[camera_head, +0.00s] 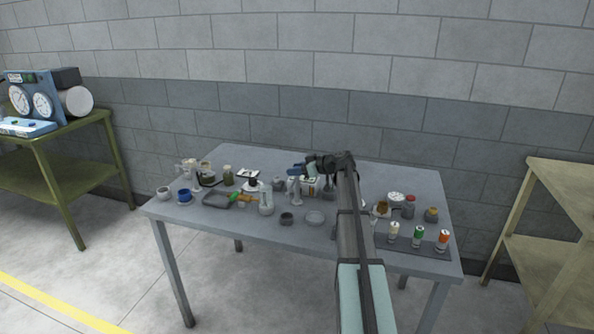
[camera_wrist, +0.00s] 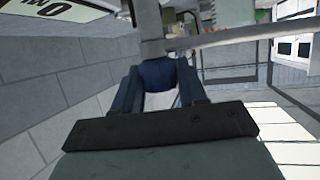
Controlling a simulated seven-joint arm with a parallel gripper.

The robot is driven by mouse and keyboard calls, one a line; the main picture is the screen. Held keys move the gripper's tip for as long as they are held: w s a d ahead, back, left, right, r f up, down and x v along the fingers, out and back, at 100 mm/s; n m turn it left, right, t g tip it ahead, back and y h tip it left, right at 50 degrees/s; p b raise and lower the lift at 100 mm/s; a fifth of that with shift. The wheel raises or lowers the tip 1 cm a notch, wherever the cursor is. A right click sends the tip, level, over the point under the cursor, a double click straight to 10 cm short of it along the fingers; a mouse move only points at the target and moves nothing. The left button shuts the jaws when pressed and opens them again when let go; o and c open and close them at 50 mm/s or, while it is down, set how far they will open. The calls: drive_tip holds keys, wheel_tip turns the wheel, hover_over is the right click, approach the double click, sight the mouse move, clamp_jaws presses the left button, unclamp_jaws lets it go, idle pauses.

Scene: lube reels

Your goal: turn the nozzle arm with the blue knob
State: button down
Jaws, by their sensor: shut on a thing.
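In the wrist view, the blue knob (camera_wrist: 157,74) sits between the two dark fingers of my gripper (camera_wrist: 158,88), which is shut on it. The knob joins a pale grey nozzle arm (camera_wrist: 235,36), a long thin bar running to the right edge of the picture. In the head view, my gripper (camera_head: 307,169) is above the back middle of the table, at the top of a small grey stand (camera_head: 296,188). The knob's details are too small to tell there, and my arm hides part of the table to the right.
The grey table (camera_head: 340,236) holds a clear jar (camera_head: 266,203), a grey tray (camera_head: 216,201), a blue cup (camera_head: 184,196) and a clear dish (camera_head: 315,217). Several small bottles, one with a green label (camera_head: 418,236), stand at the right. A block wall is behind.

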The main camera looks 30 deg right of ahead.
drive_tip(key=shift+h, duration=0.3)
drive_tip(key=c, duration=0.7)
unclamp_jaws()
drive_tip(key=v, duration=1.3)
drive_tip(key=shift+s+d, duration=0.25)
drive_tip(key=shift+s, duration=0.1)
